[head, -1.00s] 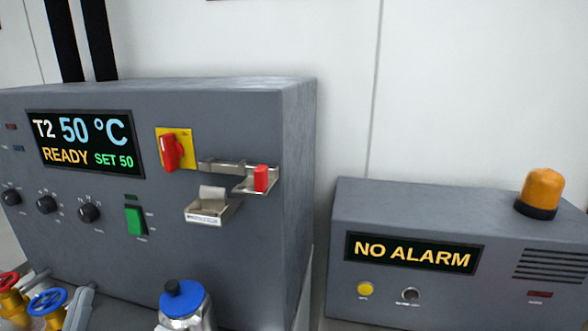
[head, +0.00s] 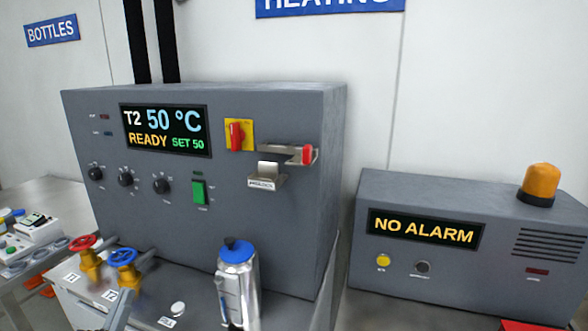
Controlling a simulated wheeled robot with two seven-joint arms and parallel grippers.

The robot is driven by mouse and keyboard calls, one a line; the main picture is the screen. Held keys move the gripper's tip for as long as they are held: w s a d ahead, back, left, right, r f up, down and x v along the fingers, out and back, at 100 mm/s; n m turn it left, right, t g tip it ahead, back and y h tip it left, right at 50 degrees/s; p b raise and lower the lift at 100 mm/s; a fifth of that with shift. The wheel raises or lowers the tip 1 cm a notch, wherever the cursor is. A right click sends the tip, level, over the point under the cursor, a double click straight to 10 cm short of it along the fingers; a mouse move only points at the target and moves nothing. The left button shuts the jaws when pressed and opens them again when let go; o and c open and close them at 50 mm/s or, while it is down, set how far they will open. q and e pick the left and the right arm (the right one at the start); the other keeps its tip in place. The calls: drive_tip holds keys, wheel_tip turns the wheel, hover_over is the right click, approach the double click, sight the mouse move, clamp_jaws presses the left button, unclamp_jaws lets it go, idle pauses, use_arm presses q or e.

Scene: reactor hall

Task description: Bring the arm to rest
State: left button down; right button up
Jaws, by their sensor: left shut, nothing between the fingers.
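The tip of my left gripper (head: 119,311) shows as a slim grey shape at the bottom edge of the head view. It is shut and empty, in front of the bench with the red-handled valve (head: 86,256) and the blue-handled valve (head: 124,266). It appears just below the blue valve in the picture; I cannot tell whether it touches anything. The rest of that arm is out of frame. My right gripper is not in view.
A grey control cabinet (head: 250,230) reads 50 °C, READY. A silver bottle with a blue cap (head: 237,280) stands before it. Right is a NO ALARM box (head: 480,275) with an orange beacon (head: 540,184). At far left, a table holds a small device (head: 35,228).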

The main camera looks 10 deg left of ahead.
use_arm(q)
drive_tip(key=d+f+n+g+y, duration=0.1)
drive_tip(key=d+f+g, duration=0.2)
drive_tip(key=f+g, duration=0.45)
drive_tip(key=d+f+g+y, duration=0.15)
drive_tip(key=f+g, duration=0.25)
drive_tip(key=f, duration=0.7)
drive_tip(key=s+d+f+m+g+h, duration=0.1)
drive_tip(key=s+d+f+m+g, duration=0.1)
drive_tip(key=s+d+f+g, duration=0.35)
drive_tip(key=s+d+f+m+g, duration=0.1)
drive_tip(key=s+d+f+g, duration=0.2)
drive_tip(key=s+f+g, duration=0.6)
drive_tip(key=s+f+t, duration=0.1)
drive_tip(key=s+f, duration=0.1)
drive_tip(key=f, duration=1.1)
drive_tip(key=s+f+t, duration=0.1)
drive_tip(key=s+f, duration=0.1)
drive_tip(key=f, duration=1.1)
drive_tip(key=s+a+f+g, duration=0.1)
drive_tip(key=s+a+f, duration=0.1)
drive_tip(key=s+f, duration=1.2)
drive_tip(key=shift+s+a+m, duration=0.3)
drive_tip(key=shift+s+a, duration=0.1)
drive_tip(key=shift+s, duration=0.4)
